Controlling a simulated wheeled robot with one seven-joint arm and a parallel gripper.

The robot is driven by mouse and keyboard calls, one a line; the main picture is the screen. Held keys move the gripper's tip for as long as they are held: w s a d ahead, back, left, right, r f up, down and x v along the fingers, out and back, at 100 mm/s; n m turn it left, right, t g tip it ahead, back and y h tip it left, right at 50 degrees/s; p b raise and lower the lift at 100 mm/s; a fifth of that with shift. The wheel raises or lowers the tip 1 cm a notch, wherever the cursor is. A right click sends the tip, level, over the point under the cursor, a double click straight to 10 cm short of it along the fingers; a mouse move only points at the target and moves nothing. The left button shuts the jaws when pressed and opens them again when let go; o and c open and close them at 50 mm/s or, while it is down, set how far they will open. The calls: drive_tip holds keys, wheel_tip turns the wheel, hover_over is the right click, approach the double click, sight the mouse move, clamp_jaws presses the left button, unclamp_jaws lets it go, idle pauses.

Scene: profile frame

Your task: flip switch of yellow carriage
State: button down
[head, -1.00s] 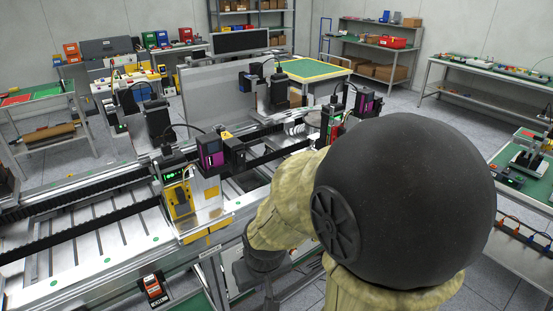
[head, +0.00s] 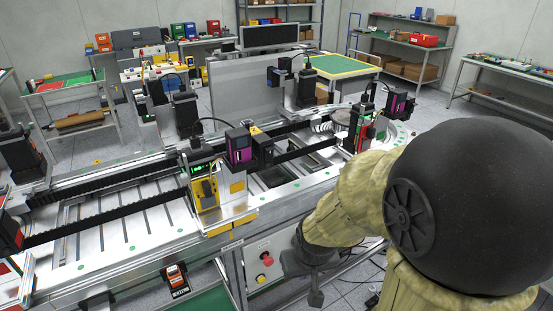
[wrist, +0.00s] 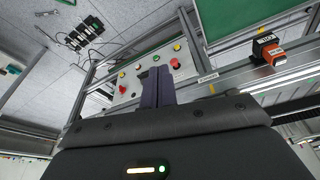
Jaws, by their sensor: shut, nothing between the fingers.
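The yellow carriage (head: 205,195) stands on the near rail of the machine, left of centre in the head view. It has a dark box with green lights on top and a dark part on its yellow front; I cannot tell for sure which part is the switch. The carriage cannot be made out in the wrist view.
The button panel with a red knob (head: 267,261) is on the machine's front, beside my gripper. An orange and black device (head: 176,280) sits on the front frame below the carriage. A purple-faced unit (head: 238,147) stands just right of the carriage. Open floor lies right of the machine.

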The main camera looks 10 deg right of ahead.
drive_tip(key=w+d+n+t+y+p, duration=0.3)
drive_tip(key=w+t, duration=0.5)
drive_tip(key=w, duration=0.7)
wheel_tip(320, 180, up, 8)
drive_tip(key=d+t+y+p, duration=0.1)
drive_tip(key=t+y+p, duration=0.1)
drive_tip(key=t, duration=0.6)
drive_tip(key=shift+r+t+y+p, duration=0.2)
drive_tip(key=shift+t+y+p, duration=0.15)
drive_tip(key=shift+y, duration=0.45)
drive_tip(key=shift+w+r, duration=0.1)
drive_tip(key=shift+w, duration=0.1)
drive_tip(key=p, duration=0.7)
approach(271, 151)
drive_tip(key=x, duration=0.5)
drive_tip(key=shift+w+a+r, duration=0.15)
drive_tip(key=shift+a+r, duration=0.05)
drive_tip(key=shift+r, duration=0.05)
drive_tip(key=shift+w+a, duration=0.25)
drive_tip(key=shift+w, duration=0.4)
drive_tip(key=shift+d+p, duration=0.1)
drive_tip(key=shift+p, duration=0.2)
